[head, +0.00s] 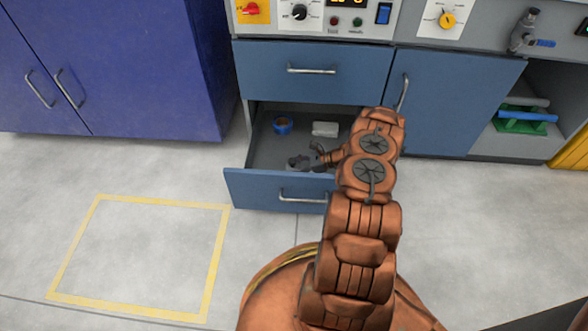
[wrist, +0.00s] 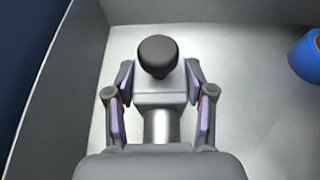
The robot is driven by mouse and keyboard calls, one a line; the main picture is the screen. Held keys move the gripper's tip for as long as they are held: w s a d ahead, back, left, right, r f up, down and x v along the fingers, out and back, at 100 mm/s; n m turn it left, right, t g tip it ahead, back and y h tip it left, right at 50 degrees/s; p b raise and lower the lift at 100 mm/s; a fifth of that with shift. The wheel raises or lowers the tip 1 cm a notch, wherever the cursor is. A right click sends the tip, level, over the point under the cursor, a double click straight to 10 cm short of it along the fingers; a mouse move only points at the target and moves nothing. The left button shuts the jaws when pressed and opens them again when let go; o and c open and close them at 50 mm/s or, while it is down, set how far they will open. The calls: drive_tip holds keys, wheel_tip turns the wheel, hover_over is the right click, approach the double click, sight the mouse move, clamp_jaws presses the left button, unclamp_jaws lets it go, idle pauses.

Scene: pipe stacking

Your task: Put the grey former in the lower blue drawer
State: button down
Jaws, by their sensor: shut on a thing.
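The lower blue drawer (head: 270,190) is pulled open in the head view, and its pale floor also shows in the wrist view (wrist: 235,95). My gripper (head: 300,163) is inside the drawer's outline, near its front panel. In the wrist view my gripper (wrist: 159,80) is shut on the grey former (wrist: 157,57), which has a dark rounded knob and a grey squared body between the finger pads. In the head view I cannot make out the former apart from the gripper. Whether it touches the drawer floor I cannot tell.
A blue ring-shaped thing (head: 283,126) and a pale block (head: 325,129) lie at the back of the drawer. A closed upper drawer (head: 310,72) is above, a closed blue door (head: 455,105) to the right. The floor by the yellow square (head: 140,255) is clear.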

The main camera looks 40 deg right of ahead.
drive_tip(key=shift+f, duration=0.15)
drive_tip(key=shift+c, duration=2)
unclamp_jaws()
